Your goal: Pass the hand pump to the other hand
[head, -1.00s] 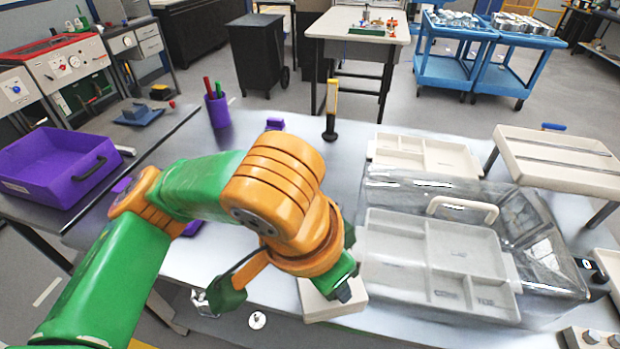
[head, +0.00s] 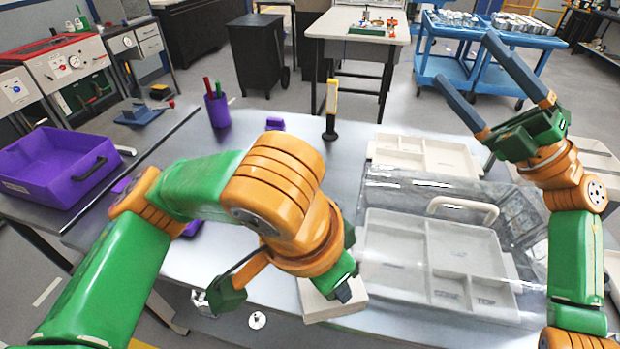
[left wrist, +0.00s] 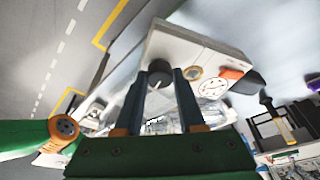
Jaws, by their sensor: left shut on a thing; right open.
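The hand pump appears to be the pale, box-like body (head: 333,302) at my left gripper, near the table's front edge. In the left wrist view its pale body (left wrist: 190,45) carries a dark knob, a round white dial and a red part. My left gripper (left wrist: 165,75) is shut on the pump, with the knob between its fingertips. In the head view my left wrist hides much of the grip. A small white disc and a silver piece show below the wrist. My right gripper (head: 518,70) is open and empty, raised high at the right, fingers apart and pointing up-left.
A clear case (head: 385,190) with pale divided trays fills the table's right half. A black-and-yellow tool (head: 331,112) stands behind. A purple pen cup (head: 217,110) and purple bin (head: 30,172) are at the left. The table's middle back is fairly clear.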

